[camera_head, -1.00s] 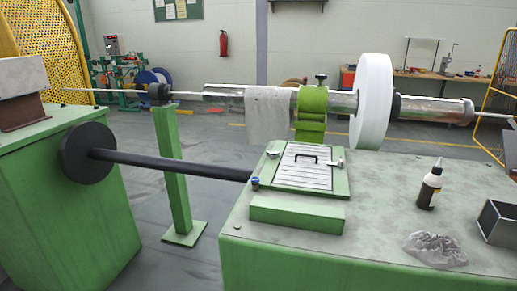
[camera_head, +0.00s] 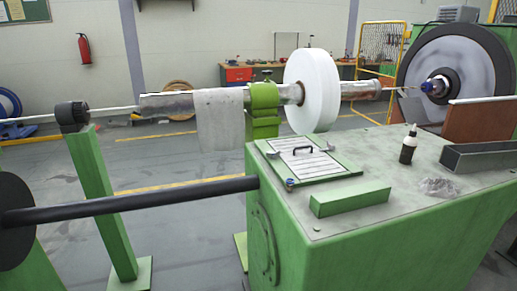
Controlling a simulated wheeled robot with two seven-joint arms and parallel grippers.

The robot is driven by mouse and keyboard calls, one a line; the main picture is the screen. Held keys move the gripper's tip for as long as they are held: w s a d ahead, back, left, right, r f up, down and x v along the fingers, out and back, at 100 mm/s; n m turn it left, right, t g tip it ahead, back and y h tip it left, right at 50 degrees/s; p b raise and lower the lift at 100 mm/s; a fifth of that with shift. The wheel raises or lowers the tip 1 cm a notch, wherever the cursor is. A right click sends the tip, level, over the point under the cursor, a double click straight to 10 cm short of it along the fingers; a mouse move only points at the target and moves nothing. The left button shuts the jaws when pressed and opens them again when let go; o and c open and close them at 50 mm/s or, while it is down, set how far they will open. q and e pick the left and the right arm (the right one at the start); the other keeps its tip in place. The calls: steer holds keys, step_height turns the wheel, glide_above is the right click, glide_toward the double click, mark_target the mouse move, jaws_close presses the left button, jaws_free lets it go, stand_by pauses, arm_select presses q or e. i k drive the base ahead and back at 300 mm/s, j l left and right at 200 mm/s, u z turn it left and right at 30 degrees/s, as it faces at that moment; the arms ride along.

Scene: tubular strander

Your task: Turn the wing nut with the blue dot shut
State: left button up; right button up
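A slatted hatch cover (camera_head: 318,166) with a black handle (camera_head: 303,150) lies on top of the green machine housing (camera_head: 355,215). A small blue-marked fastener (camera_head: 290,183) sits at the cover's near left corner; it looks like the wing nut with the blue dot, but its wings are too small to make out. Silver wing nuts without visible blue show at the far left (camera_head: 272,155) and far right (camera_head: 328,146) of the cover. Neither of my grippers is in view.
A green block (camera_head: 350,198) lies in front of the cover. A dark bottle (camera_head: 408,147), crumpled plastic (camera_head: 438,187) and a grey open channel (camera_head: 495,152) are on the right of the housing top. A black shaft (camera_head: 130,203) crosses from the left.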

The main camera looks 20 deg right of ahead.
mark_target(273, 156)
steer(key=i+j+z, duration=0.15)
steer(key=i+j, duration=0.2)
steer(key=i+j+z, duration=0.35)
steer(key=i+j, duration=0.2)
steer(key=j, duration=0.3)
